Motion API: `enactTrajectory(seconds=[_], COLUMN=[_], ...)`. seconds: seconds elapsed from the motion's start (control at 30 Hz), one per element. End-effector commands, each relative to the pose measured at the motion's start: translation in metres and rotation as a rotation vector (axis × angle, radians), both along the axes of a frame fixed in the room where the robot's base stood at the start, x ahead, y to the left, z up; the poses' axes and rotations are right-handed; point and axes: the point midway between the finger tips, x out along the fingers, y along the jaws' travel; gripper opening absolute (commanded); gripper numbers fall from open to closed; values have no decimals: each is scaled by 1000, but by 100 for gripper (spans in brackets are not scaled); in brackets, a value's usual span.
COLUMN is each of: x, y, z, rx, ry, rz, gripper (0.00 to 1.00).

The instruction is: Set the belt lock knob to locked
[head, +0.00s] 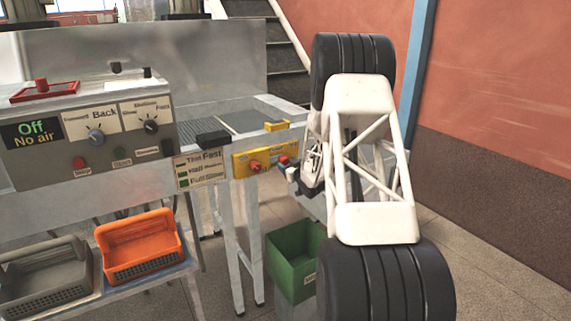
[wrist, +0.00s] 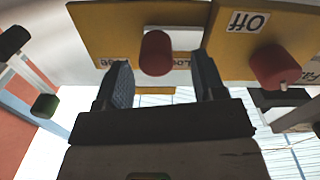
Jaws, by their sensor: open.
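The yellow panel (head: 242,168) is on the front of the machine, right of the grey control box. It carries two red knobs. The right one, the belt lock knob (head: 284,160), also shows in the wrist view (wrist: 156,52), where the picture is upside down. A partly hidden label starting "Loc" is beside it and another label ending in "se" is on its other side. My gripper (wrist: 161,66) is open, with one finger on each side of this knob; I cannot tell if they touch it. My gripper also shows in the head view (head: 291,172), small and partly hidden.
The other red knob (wrist: 275,67) is beside an "Off" label (wrist: 246,21). The grey control box (head: 90,140) with its dials stands at left. A green bin (head: 295,260) is on the floor below. Orange (head: 140,245) and grey baskets (head: 45,275) sit lower left.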

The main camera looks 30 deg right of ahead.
Motion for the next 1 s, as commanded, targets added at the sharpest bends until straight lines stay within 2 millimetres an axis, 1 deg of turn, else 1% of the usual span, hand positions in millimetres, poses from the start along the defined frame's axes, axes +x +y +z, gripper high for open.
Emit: enactTrajectory(seconds=[0.03, 0.2, 0.4, 0.6, 1.0], x=[-6, -25, -42, -48, -48], y=[0, 1, 1, 1, 1], z=[1, 1, 1, 1, 0], rx=[0, 0, -1, -1, -1], ry=[0, -1, -1, -1, -1], rz=[-1, 1, 1, 2, 2], gripper=[63, 63, 63, 63, 63])
